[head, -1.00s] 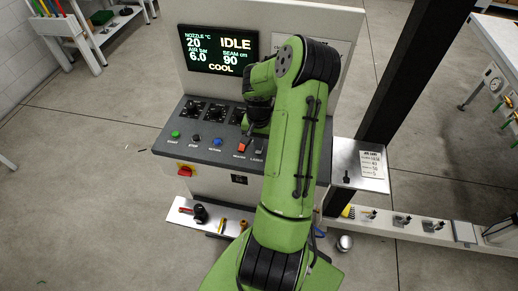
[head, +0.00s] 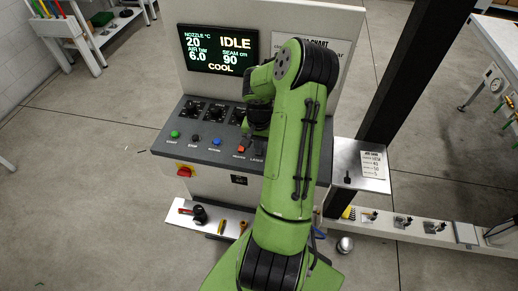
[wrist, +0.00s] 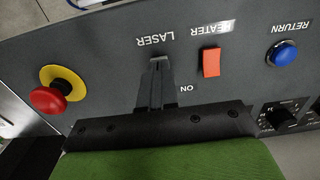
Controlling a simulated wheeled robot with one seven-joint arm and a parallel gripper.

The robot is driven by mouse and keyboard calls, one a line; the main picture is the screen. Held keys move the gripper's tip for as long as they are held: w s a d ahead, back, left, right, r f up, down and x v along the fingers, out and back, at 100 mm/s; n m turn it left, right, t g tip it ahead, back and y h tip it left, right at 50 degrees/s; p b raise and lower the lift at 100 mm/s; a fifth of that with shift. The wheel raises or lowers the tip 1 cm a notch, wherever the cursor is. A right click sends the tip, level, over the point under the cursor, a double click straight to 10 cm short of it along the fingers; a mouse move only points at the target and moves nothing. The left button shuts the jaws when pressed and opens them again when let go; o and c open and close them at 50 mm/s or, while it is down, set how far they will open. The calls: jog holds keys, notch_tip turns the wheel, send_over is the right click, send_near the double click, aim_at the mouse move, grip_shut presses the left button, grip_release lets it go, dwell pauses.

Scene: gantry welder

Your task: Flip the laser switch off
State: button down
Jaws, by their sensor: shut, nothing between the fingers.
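The laser switch's label "LASER" (wrist: 155,41) shows upside down in the wrist view, with an "ON" mark beside my fingers. The switch itself is hidden behind my gripper (wrist: 158,64), so I cannot tell its position. My gripper is shut, its fingertips over the panel just by the LASER label. Whether they touch the switch I cannot tell. In the head view my arm covers that part of the sloped control panel (head: 200,152).
An orange-red heater switch (wrist: 211,62) and a blue return button (wrist: 284,53) sit on one side of the fingers. A red emergency-stop button on yellow (wrist: 48,100) sits on the other. The display (head: 219,49) reads IDLE. A steel side shelf (head: 345,160) is at right.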

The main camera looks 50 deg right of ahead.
notch_tip(320, 180, up, 7)
jog(key=p, duration=0.5)
dwell(0.4)
jog(key=w+a+r+n+t+h+b, duration=0.25)
jog(key=a+r+n, duration=0.45)
jog(key=a+r, duration=0.85)
jog(key=s+a+r+n+t+y+b, duration=0.2)
jog(key=s+a+n, duration=0.4)
jog(key=s+a, duration=0.5)
jog(key=a+t, duration=0.1)
jog(key=a, duration=0.3)
jog(key=shift+s+r+b, duration=0.2)
jog(key=shift+r+b, duration=0.05)
jog(key=shift+b, duration=0.05)
